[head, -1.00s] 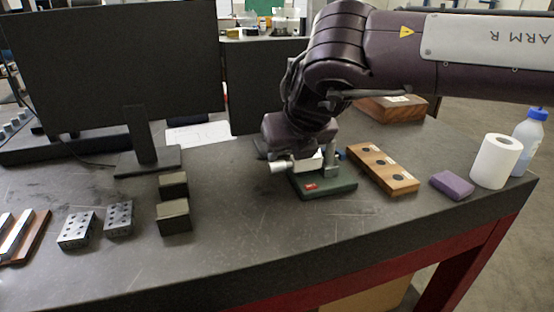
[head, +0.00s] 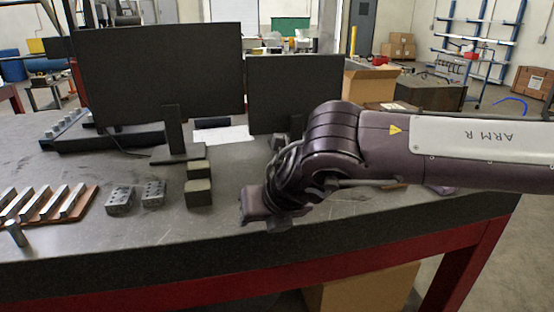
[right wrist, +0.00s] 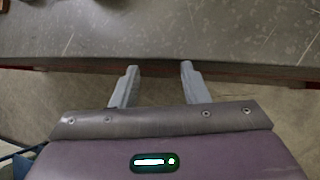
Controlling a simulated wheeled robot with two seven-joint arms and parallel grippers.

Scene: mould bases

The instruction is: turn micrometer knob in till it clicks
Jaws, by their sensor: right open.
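The micrometer on its green base is not visible in the head view now; my right arm covers the part of the bench where it stood. My right gripper (right wrist: 158,68) is open in the right wrist view, its two grey fingers apart with nothing between them. The fingers point at the bench's front edge, with bare bench top beyond. In the head view my right wrist is low near the front edge of the bench, and its fingers are mostly hidden. My left gripper is not in view.
The dark bench (head: 120,235) holds two olive blocks (head: 198,192), two drilled metal blocks (head: 119,200), a wooden rack of metal bars (head: 45,215) and a small metal cylinder (head: 15,233). Two monitors (head: 160,75) stand behind. The bench front between the blocks and my right wrist is clear.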

